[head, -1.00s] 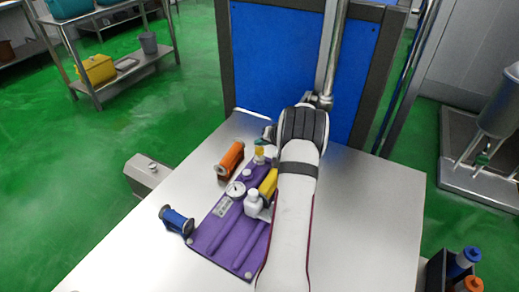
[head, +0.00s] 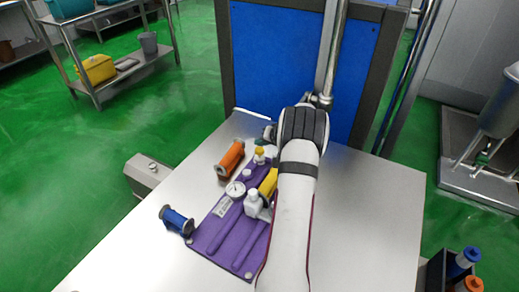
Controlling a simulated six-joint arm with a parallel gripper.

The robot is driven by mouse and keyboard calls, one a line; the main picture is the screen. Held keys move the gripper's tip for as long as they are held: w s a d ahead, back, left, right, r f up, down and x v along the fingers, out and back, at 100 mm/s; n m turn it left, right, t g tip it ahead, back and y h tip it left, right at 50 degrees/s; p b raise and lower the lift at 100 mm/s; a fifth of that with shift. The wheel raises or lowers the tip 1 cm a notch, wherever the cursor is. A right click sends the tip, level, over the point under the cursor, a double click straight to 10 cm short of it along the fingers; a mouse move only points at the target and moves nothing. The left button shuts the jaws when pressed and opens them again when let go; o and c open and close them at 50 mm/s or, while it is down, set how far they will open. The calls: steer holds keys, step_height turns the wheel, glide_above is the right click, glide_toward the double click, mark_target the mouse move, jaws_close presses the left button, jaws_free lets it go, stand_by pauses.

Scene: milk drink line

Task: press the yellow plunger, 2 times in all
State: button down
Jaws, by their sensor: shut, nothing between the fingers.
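A small yellow-topped piece, which looks like the yellow plunger (head: 259,150), stands upright on a white base at the far end of the purple mat (head: 218,238). My gripper (head: 269,138) shows only in part, just beyond and to the right of the plunger. It appears apart from the yellow top. It is shut and holds nothing; most of it is hidden behind my arm.
A white bottle (head: 252,203), a round gauge (head: 235,189) and a yellow cylinder (head: 268,183) are on the mat near my arm. An orange spool (head: 230,158) and a blue spool (head: 176,220) lie left of it. The right of the table (head: 372,220) is clear.

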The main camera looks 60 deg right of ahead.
mark_target(261, 151)
steer(key=shift+f, duration=0.1)
stand_by(0.7)
steer(key=shift+f, duration=0.3)
steer(key=shift+f, duration=1.1)
stand_by(1.0)
steer(key=shift+r, duration=1.5)
steer(key=shift+r, duration=2.5)
steer(key=shift+r, duration=1.9)
